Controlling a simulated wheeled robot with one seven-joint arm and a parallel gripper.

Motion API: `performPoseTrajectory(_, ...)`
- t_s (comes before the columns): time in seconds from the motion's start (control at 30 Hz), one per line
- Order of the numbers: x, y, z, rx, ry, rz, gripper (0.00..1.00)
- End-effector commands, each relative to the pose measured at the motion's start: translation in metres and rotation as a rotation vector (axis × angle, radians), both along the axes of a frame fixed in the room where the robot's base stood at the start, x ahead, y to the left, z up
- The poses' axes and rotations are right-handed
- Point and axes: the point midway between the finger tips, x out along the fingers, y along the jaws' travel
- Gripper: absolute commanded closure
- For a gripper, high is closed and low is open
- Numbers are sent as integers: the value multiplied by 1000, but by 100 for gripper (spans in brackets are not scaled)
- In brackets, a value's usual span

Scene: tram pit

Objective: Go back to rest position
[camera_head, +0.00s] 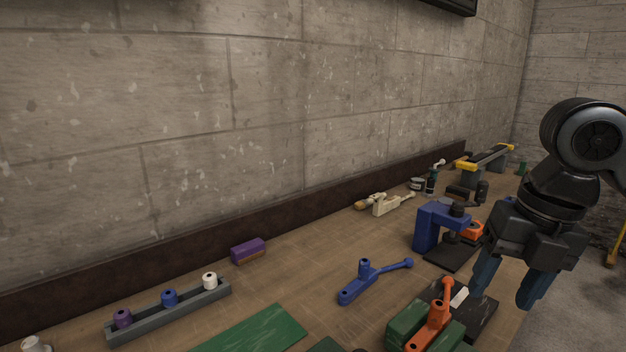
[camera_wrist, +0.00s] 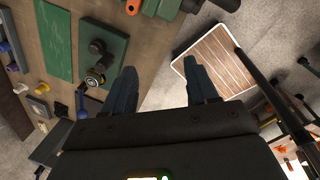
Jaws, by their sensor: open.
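My gripper (camera_head: 510,284) hangs at the right of the head view, fingers pointing down and apart, near the right edge of the workbench (camera_head: 300,290). In the wrist view my gripper (camera_wrist: 159,72) shows two dark blue-grey fingers spread with nothing between them. Below and left of it in the head view, an orange lever-like part (camera_head: 433,325) rests on a green block (camera_head: 402,328). A blue handled part (camera_head: 362,281) lies on the bench further left. A blue bracket-shaped device (camera_head: 428,229) stands behind, left of my gripper.
A grey rack (camera_head: 168,310) holds purple, blue and white knobs. A purple block (camera_head: 248,250), green mat (camera_head: 255,332) and cream clamp-like part (camera_head: 388,205) lie on the bench. A wall runs along its back. The wrist view shows a slatted board (camera_wrist: 215,62) beyond the bench edge.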

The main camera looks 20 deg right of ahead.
Motion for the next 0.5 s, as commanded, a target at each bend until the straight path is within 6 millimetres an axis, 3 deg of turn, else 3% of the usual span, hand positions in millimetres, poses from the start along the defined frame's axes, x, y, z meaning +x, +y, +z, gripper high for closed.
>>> performPoseTrajectory(0.27, 35, 55, -3, 180, -141, -62, 42)
performPoseTrajectory(0.5, 74, 131, 5, 495, -304, -196, 42)
